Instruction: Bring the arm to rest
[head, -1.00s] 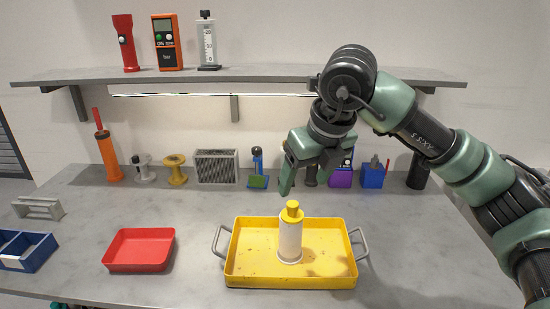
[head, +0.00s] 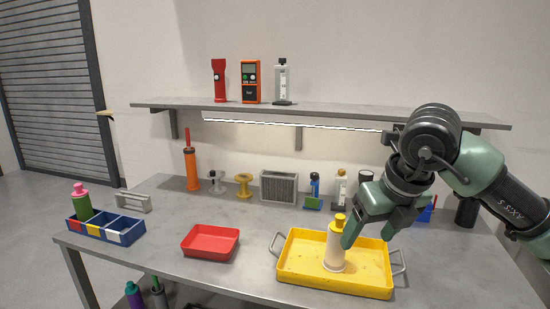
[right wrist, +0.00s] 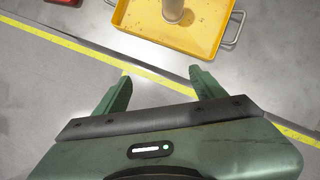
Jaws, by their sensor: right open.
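My right gripper (head: 368,238) is open, with nothing between its fingers. In the head view it overlaps the right part of the yellow tray (head: 377,272), just right of the bottle. In the right wrist view its spread fingers (right wrist: 160,78) are over the floor, apart from the tray (right wrist: 222,10), which lies toward the top edge. A whitish bottle with a yellow cap (head: 335,250) stands upright in the tray; only its lower part (right wrist: 173,8) shows in the right wrist view. My left gripper is not in view.
A red tray (head: 210,243) and a blue divided bin (head: 105,231), with a green pink-capped bottle, are on the left of the table. Several items line the table's back beneath the shelf (head: 320,111). Yellow floor tape (right wrist: 60,40) runs below the gripper.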

